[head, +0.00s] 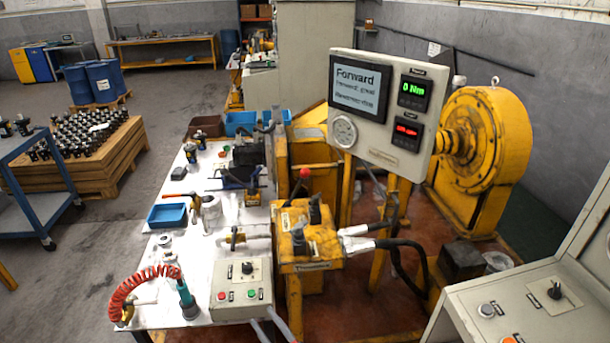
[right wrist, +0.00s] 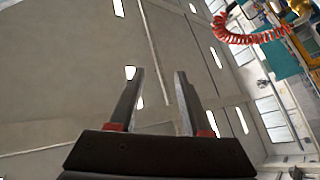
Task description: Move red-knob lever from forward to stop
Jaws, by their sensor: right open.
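The red-knob lever (head: 304,173) rises from the yellow valve block (head: 305,243) in the middle of the head view. Its red ball knob is at the top of a thin dark shaft that leans slightly. The display screen (head: 358,88) above it reads "Forward". My right gripper (right wrist: 159,73) shows in the right wrist view with its two fingers apart and nothing between them. I cannot make out either gripper in the head view. The lever does not show clearly in the right wrist view.
Hoses run from the valve block's right side. A grey button box (head: 240,290), a blue tray (head: 167,216) and a red coiled hose (head: 135,285) lie on the white workbench (head: 228,244). A control console (head: 530,305) stands at lower right. Open floor lies at left.

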